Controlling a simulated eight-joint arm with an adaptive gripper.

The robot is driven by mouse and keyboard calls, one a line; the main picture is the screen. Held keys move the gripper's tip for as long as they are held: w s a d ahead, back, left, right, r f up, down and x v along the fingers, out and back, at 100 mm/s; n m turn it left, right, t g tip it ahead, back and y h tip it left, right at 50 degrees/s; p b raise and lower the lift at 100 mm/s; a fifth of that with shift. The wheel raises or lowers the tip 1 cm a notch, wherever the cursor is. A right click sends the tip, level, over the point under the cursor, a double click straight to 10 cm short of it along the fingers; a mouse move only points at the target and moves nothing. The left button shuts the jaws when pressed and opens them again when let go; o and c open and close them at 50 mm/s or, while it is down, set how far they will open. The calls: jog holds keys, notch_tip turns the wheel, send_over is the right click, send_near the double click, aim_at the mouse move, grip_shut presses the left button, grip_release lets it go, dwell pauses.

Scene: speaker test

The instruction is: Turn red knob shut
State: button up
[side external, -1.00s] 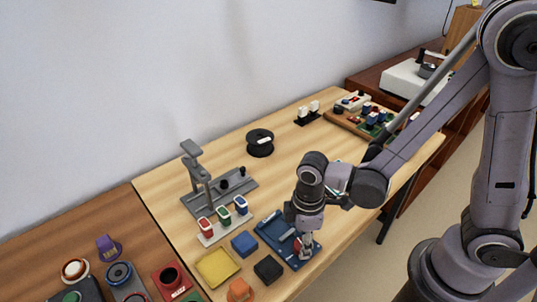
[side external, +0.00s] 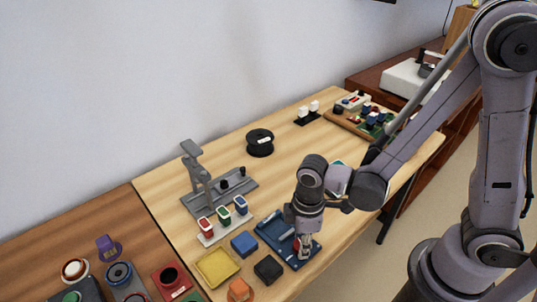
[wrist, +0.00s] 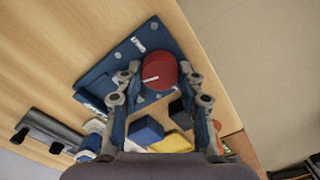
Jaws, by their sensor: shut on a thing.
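The red knob (wrist: 158,72) is round with a white pointer mark. It stands on a blue panel (wrist: 97,91) with white labels. In the side view the blue panel (side external: 270,234) lies near the table's front edge, and the knob (side external: 297,244) is mostly hidden by my gripper. My gripper (side external: 304,251) points down over the panel's front right part. In the wrist view my gripper (wrist: 160,80) has one finger on each side of the knob, shut on it. The white mark points left in the wrist view.
A black spool (side external: 260,142) is further back. The table middle is clear.

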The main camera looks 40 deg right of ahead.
jog(key=m, duration=0.4)
jog(key=shift+m, duration=1.5)
jog(key=o, duration=0.9)
jog(key=shift+r, duration=0.1)
notch_tip(320, 180, up, 12)
